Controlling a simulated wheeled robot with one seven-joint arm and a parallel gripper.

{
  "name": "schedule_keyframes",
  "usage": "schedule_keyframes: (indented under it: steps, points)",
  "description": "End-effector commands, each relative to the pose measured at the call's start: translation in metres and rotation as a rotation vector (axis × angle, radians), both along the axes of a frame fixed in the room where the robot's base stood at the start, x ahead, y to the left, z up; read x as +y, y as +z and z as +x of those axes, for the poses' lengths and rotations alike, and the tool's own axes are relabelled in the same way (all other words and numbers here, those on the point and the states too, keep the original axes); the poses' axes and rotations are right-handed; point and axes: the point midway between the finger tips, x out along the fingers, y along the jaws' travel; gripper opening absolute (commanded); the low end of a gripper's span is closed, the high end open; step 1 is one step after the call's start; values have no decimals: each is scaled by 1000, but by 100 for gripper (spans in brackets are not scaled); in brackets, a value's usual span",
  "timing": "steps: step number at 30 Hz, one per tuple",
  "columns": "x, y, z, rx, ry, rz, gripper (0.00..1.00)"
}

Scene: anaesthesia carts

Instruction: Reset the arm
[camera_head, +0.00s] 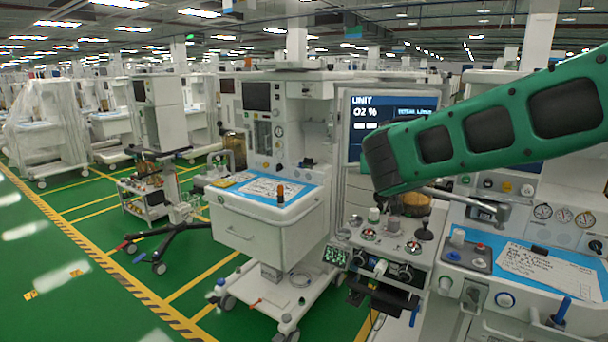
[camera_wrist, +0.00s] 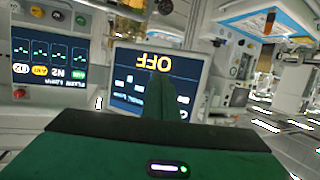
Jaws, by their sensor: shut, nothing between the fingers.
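My green arm (camera_head: 490,125) reaches in from the right edge in the head view, in front of the carts. In the wrist view my gripper (camera_wrist: 164,85) is shut with nothing between the fingers. Its green body fills the bottom of that view. Behind the fingers is a lit screen (camera_wrist: 128,82) with upside-down text reading "OFF". I cannot tell how far the fingers are from it.
An anaesthesia cart (camera_head: 268,215) with a blue top stands at the centre. A panel of knobs (camera_head: 385,250) lies below my arm, and a worktop with a paper sheet (camera_head: 550,268) is at the right. A wheeled stand (camera_head: 155,205) is at the left. Green floor (camera_head: 60,270) is clear at the lower left.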

Motion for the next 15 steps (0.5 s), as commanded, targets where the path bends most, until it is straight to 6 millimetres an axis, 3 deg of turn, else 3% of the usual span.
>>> schedule_keyframes:
  steps: [1,6,11,15]
  points:
    - [-32,-11,-14,59,-45,10,0]
    - [-115,-57,-74,283,-164,57,0]
    - [-172,-100,-150,500,-250,132,0]
    - [-201,-136,-229,693,-302,223,0]
